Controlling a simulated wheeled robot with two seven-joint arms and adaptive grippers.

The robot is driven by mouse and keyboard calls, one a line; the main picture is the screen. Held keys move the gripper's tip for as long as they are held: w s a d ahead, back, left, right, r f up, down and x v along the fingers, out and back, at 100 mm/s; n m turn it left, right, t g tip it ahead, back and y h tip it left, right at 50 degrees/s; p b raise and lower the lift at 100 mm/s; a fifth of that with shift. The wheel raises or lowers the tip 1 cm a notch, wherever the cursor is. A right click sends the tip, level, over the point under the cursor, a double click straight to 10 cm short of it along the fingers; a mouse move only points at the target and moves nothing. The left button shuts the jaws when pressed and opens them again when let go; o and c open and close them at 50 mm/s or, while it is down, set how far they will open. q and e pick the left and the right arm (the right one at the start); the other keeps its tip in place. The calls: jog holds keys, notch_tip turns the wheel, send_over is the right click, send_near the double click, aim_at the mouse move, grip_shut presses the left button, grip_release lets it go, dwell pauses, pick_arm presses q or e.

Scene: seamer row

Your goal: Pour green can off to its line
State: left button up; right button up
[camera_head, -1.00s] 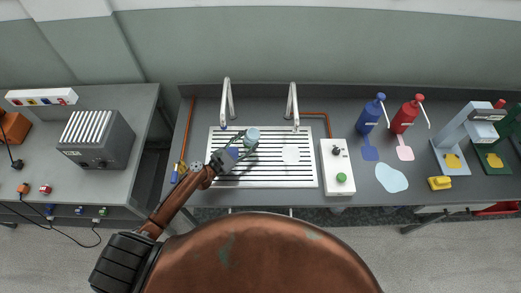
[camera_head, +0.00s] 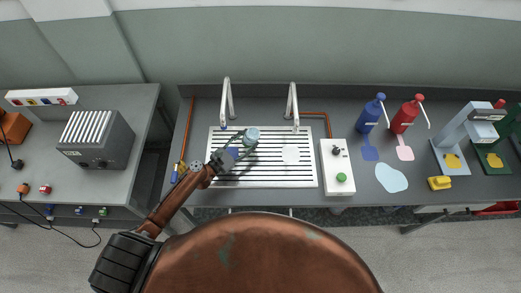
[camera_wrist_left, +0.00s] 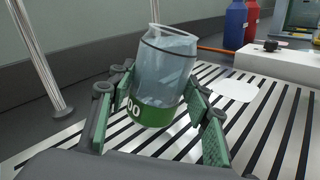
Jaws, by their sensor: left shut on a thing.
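In the wrist view the can leans slightly. My left gripper (camera_wrist_left: 160,112) is shut around its lower part, with green-padded fingers on both sides. In the head view the can (camera_head: 252,136) is small, over the slatted drain grate (camera_head: 270,178), at the tip of my left gripper (camera_head: 240,148). My right gripper is not in view.
Two curved metal taps (camera_head: 228,98) stand behind the grate. A white round patch (camera_head: 291,153) lies on the grate to the right. A white box with a green button (camera_head: 341,178), blue bottle (camera_head: 372,112) and red bottle (camera_head: 407,115) stand farther right.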

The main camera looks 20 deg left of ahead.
pick_arm(q)
jog(key=shift+w+a+r+m, duration=0.15)
jog(key=shift+r+m, duration=0.3)
jog(key=shift+m, duration=0.45)
dwell(2.0)
jog(key=n, duration=0.1)
jog(key=d+f+n, duration=0.1)
jog(key=n, duration=0.1)
jog(key=f+n, duration=0.1)
jog(key=n, duration=0.1)
jog(key=shift+s+d, duration=0.15)
jog(key=shift+s, duration=0.2)
jog(key=shift+d+n+h, duration=0.1)
jog(key=shift+n+h, duration=0.2)
jog(key=shift+n, duration=0.1)
jog(key=s+r+n+t+y+b, duration=0.1)
jog(key=s+r+n+y, duration=0.4)
jog(key=s+r, duration=1)
jog(key=s+t+y, duration=0.1)
jog(key=s+y, duration=0.1)
jog(key=y, duration=0.1)
jog(key=shift+d+r+n+y+b, duration=0.3)
jog(key=shift+d+y+b, duration=0.05)
jog(key=shift+y, duration=0.05)
